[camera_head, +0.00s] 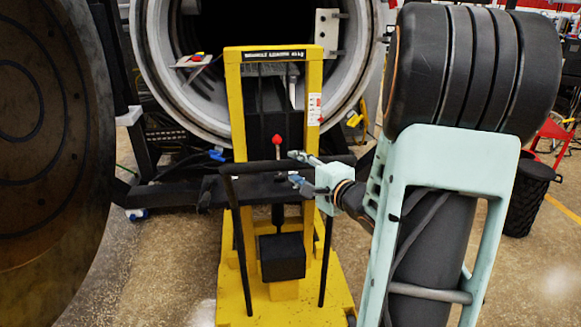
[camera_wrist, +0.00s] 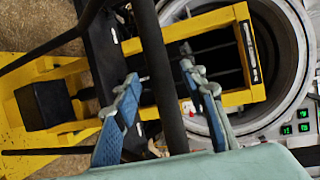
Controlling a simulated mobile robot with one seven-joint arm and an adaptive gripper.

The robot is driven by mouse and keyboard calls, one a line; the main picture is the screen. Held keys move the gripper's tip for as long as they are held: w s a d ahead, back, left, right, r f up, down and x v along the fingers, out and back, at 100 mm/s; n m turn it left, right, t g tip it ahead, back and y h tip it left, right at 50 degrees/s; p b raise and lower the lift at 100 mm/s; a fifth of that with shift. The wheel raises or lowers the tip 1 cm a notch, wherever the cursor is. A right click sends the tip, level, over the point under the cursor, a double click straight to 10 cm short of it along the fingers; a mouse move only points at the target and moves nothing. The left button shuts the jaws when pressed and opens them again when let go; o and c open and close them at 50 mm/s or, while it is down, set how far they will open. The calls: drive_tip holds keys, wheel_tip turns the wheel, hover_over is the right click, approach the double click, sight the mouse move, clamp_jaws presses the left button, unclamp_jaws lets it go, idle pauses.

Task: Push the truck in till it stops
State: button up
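The truck is a yellow lift truck (camera_head: 233,120) with a tall mast, a black push handle (camera_head: 240,166) and a red-topped lever (camera_head: 277,143). It stands in front of the round furnace opening (camera_head: 178,88). My gripper (camera_head: 297,168) is at the right part of the handle, fingers pointing left. In the wrist view my gripper (camera_wrist: 160,78) is open, with the black handle bar (camera_wrist: 162,60) passing between its two fingers. I cannot tell whether either finger touches the bar. The truck's yellow frame (camera_wrist: 205,24) and the furnace ring (camera_wrist: 302,45) lie beyond.
The big round furnace door (camera_head: 50,150) stands open at the left. A black bin (camera_head: 525,195) is at the right. A panel with green displays (camera_wrist: 295,122) shows beside the furnace. Bare floor (camera_head: 165,260) lies left of the truck. Part of the furnace's inside is dark.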

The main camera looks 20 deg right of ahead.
sight(294, 166)
drive_tip(key=shift+x, duration=1.85)
clamp_jaws()
drive_tip(key=shift+d, duration=0.1)
